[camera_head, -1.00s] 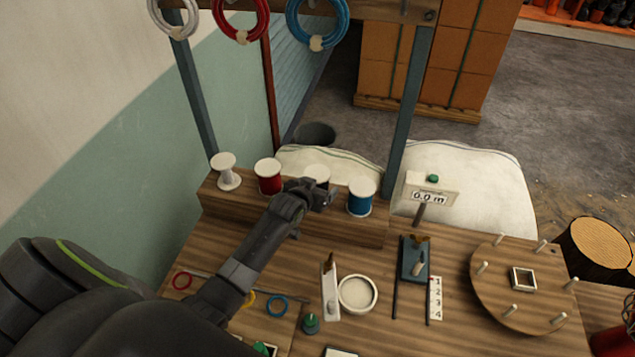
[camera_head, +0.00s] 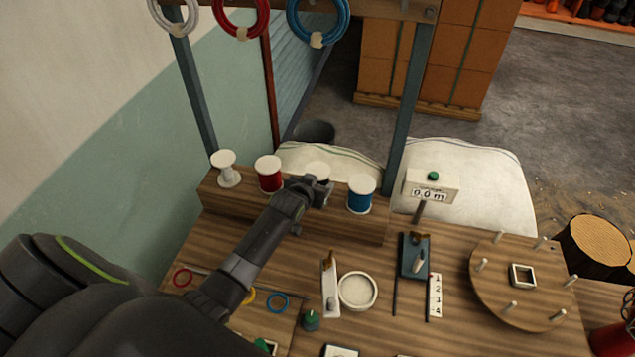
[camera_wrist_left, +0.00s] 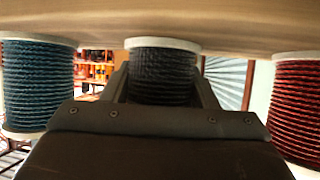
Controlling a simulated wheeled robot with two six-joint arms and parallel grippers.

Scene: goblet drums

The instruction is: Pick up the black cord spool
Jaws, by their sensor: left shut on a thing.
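The black cord spool (camera_wrist_left: 162,75) is wound with dark cord and has pale end discs. In the left wrist view it sits between the two fingers of my left gripper (camera_wrist_left: 163,88), which is shut on it. In the head view my left gripper (camera_head: 318,188) reaches the wooden shelf and hides most of this spool; only its white top disc (camera_head: 317,169) shows behind the gripper. It stands between the red spool (camera_head: 269,175) and the blue spool (camera_head: 360,195). I cannot tell whether the spool is clear of the shelf. My right gripper is not in view.
The raised wooden shelf (camera_head: 240,202) also holds a white spool (camera_head: 226,168) at its left end. A counter box (camera_head: 431,187) stands to the right. On the bench are a round white dish (camera_head: 357,291) and a round peg board (camera_head: 500,290). Cord coils hang above.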

